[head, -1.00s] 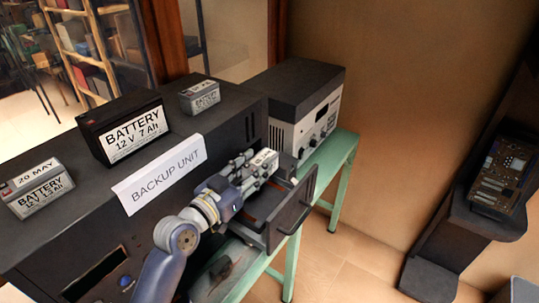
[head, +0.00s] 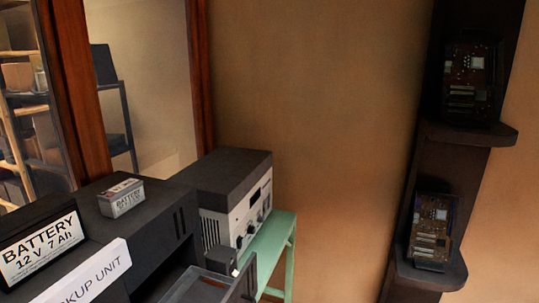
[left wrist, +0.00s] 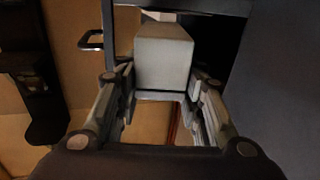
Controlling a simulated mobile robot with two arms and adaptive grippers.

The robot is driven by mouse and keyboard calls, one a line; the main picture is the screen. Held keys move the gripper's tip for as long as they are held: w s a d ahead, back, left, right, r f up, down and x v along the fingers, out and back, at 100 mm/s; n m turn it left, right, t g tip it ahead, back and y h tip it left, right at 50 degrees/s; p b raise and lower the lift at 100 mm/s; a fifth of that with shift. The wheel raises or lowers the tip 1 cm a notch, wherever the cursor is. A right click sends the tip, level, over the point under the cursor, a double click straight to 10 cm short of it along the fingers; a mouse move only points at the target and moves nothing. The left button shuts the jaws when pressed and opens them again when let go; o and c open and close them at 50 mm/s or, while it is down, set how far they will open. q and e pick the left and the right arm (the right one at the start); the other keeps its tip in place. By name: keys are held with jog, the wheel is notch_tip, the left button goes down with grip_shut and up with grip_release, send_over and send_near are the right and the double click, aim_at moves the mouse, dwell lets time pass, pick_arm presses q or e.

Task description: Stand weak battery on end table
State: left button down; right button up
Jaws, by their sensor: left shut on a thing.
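In the left wrist view my left gripper (left wrist: 162,82) is shut on a small grey battery (left wrist: 163,58), with one finger along each side. The face towards the camera is plain, so no label can be read. In the head view a small dark-topped block (head: 221,261) shows at the open drawer (head: 200,286); I cannot tell if it is the held battery. A small grey battery (head: 122,197) and a large black battery (head: 42,244) sit on the backup unit (head: 158,218). The green table (head: 273,247) shows partly. My right gripper is out of view.
A grey and black device (head: 235,198) stands on the green table behind the drawer. A dark wall stand at right carries circuit boards on two ledges (head: 468,133) (head: 430,272). The wall between is bare.

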pick_arm(q)
jog(key=shift+s+a+n+y, duration=0.1)
jog(key=shift+s+a+y, duration=0.15)
jog(key=shift+s, duration=0.3)
jog(key=shift+s+a+n+y, duration=0.1)
jog(key=shift+s+y, duration=0.2)
jog(key=shift+s, duration=0.3)
jog(key=shift+s+a+n+y, duration=0.1)
jog(key=shift+s+a+y, duration=0.15)
jog(key=shift+s, duration=0.3)
jog(key=w+h, duration=0.1)
jog(key=w, duration=0.2)
jog(key=w+d+r+m+h, duration=0.1)
jog(key=w, duration=0.2)
jog(key=w+d+r+h+p, duration=0.1)
jog(key=w, duration=0.2)
jog(key=shift+w+r+m, duration=0.15)
jog(key=shift+m, duration=0.25)
jog(key=w+r+m+g+h+p, duration=0.1)
jog(key=w+r+m+h, duration=0.1)
jog(key=w+r, duration=0.5)
jog(key=w+h, duration=0.1)
jog(key=w, duration=0.2)
jog(key=shift+a+p, duration=0.4)
jog(key=shift+w+f, duration=0.1)
notch_tip(320, 180, down, 10)
jog(key=shift+r+b, duration=0.25)
jog(key=shift+b, duration=0.05)
